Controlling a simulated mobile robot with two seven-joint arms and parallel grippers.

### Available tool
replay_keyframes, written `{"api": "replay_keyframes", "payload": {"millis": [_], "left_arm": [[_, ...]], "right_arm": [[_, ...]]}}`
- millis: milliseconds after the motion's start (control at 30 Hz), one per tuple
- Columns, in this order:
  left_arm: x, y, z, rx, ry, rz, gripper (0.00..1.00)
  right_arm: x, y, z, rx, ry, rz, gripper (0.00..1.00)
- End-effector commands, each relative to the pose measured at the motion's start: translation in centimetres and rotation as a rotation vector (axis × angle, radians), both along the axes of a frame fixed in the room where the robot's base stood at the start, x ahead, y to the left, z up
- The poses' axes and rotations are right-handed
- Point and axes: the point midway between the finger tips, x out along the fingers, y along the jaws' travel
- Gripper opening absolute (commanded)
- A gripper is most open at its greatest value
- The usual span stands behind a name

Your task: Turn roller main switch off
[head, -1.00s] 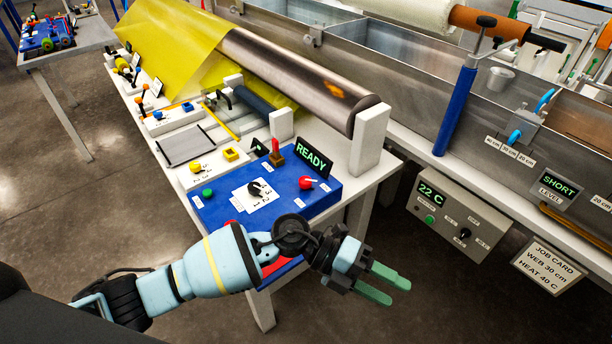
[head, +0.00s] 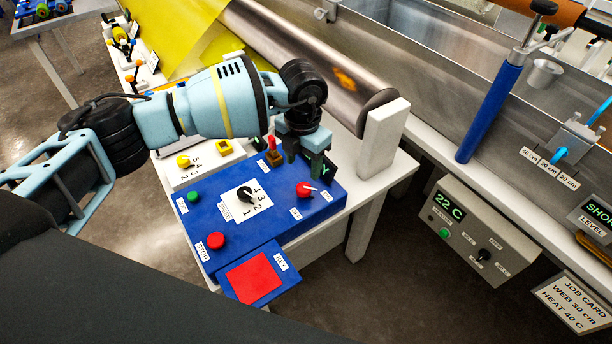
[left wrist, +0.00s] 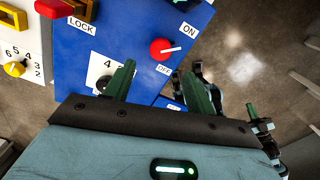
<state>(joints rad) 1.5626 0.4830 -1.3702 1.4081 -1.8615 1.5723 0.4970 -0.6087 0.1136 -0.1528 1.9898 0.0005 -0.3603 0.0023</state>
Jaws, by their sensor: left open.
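The roller main switch is a red round knob (head: 305,189) with a white pointer, on the right part of the blue control panel (head: 285,222). Its pointer faces the ON label; the OFF label is nearer the panel's front. In the left wrist view the red knob (left wrist: 161,50) lies just beyond the fingertips, between their lines. My left gripper (head: 306,160) is open and empty, pointing down over the panel's back edge, behind the knob in the head view. Its green fingers also show in the left wrist view (left wrist: 158,72). I see no contact with the knob. The gripper mostly hides the READY display.
A red lever on a brown block (head: 273,156) stands close left of the fingers. A black speed dial (head: 246,195), green button (head: 194,196) and red STOP button (head: 215,241) share the panel. A white roller support (head: 382,138) stands to the right.

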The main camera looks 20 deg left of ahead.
Motion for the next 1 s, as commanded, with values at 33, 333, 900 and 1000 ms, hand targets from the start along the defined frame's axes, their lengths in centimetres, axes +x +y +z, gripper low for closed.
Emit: {"api": "replay_keyframes", "payload": {"millis": [33, 333, 900, 1000], "left_arm": [[0.0, 0.0, -0.2, -0.001, 0.001, 0.0, 0.55], [-0.1, -0.1, -4.0, -0.002, 0.004, 0.001, 0.55], [0.0, -0.1, -7.8, -0.003, 0.0, -0.001, 0.55], [0.0, -0.1, -7.8, -0.003, 0.0, -0.001, 0.54]], "right_arm": [[-0.7, 0.0, -0.4, -0.001, 0.015, 0.001, 0.0], [-0.5, 0.0, -0.5, -0.001, 0.013, 0.001, 0.0], [0.1, 0.1, -0.3, 0.001, 0.001, 0.001, 0.0], [0.0, 0.1, -0.3, 0.001, 0.001, 0.0, 0.0]]}}
